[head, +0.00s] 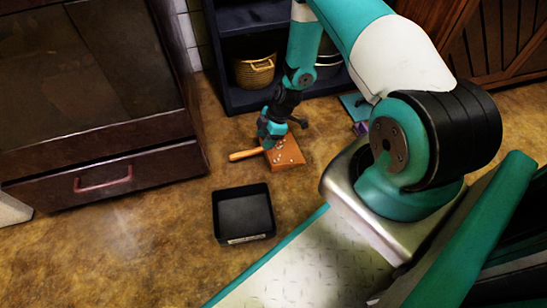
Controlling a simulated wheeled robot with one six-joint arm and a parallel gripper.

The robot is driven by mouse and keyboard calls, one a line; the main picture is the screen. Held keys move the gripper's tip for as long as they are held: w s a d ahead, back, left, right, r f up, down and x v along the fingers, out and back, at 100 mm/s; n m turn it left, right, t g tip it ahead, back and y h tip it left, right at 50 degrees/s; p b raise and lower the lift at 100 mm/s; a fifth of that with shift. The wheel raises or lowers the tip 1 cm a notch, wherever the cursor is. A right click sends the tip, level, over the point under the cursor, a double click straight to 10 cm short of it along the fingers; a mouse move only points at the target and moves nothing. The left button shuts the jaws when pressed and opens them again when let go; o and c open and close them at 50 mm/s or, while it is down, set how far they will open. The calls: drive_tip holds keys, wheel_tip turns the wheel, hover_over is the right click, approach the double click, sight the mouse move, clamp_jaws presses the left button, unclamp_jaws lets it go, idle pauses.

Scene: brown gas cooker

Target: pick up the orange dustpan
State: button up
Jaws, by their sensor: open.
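The orange dustpan (288,155) lies on the brown floor, with small pale bits on its pan. Its lighter orange handle (247,154) points left. My gripper (268,140) reaches down from above, just at the place where the handle meets the pan. It is open, and part of the dustpan is hidden behind it. I cannot tell whether the fingers touch the dustpan.
A black tray (243,213) sits on the floor in front of the dustpan. The brown cooker (100,95) with a drawer stands at left. A dark shelf (247,100) with a basket (255,70) is behind. Bare floor lies at lower left.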

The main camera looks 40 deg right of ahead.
sight(258, 149)
drive_tip(key=shift+b+x, duration=2.65)
drive_tip(key=shift+x, duration=0.75)
drive_tip(key=shift+w+a+r, duration=0.15)
clamp_jaws()
